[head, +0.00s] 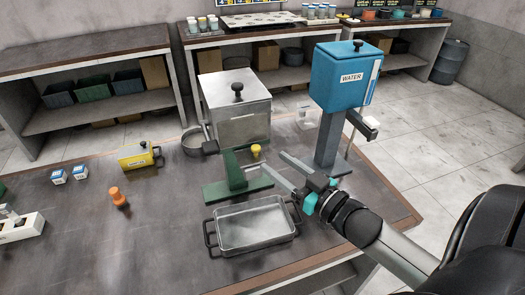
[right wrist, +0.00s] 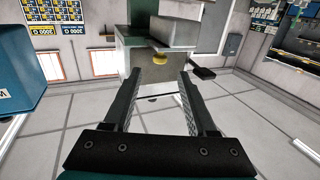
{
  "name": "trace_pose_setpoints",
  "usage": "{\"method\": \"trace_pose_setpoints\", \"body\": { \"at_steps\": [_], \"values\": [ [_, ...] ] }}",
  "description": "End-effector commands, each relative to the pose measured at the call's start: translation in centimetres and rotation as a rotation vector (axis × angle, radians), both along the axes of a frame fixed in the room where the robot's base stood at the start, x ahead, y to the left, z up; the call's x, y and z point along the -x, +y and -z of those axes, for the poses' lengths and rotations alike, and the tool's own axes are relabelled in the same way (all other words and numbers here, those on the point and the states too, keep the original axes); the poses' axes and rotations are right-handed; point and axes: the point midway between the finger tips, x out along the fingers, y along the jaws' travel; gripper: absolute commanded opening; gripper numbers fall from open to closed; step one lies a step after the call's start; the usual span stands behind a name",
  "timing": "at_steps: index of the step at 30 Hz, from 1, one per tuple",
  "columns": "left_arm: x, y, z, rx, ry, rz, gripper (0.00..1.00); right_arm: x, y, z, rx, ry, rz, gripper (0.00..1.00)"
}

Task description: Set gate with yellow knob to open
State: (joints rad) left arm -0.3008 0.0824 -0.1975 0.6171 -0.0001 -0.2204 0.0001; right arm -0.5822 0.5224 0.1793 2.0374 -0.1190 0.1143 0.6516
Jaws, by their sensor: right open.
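The yellow knob (head: 256,149) sits at the upper right side of a green gate stand (head: 237,170) in the middle of the table. My right gripper (head: 274,161) is open and empty, just right of the knob in the head view. Its two fingers (right wrist: 159,82) point toward the knob and appear apart from it. Whether the gate is open or shut cannot be told. My left gripper is not in view.
A metal tray (head: 212,232) with dark handles stands in front of the gate.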

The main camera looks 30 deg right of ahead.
Motion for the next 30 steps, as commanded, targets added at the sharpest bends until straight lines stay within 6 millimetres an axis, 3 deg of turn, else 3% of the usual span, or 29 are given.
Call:
{"method": "trace_pose_setpoints", "body": {
  "at_steps": [12, 27, 30],
  "values": [
    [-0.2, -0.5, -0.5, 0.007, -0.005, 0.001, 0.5, -4.8, 0.8, -0.1, 0.001, -0.001, -0.001, 0.57],
    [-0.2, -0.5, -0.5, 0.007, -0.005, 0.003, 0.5, -5.7, 0.9, 0.0, 0.0, 0.0, -0.001, 0.57],
    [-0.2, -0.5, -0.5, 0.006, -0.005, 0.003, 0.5, -5.7, 0.9, 0.0, 0.0, 0.0, -0.001, 0.46]
  ]
}}
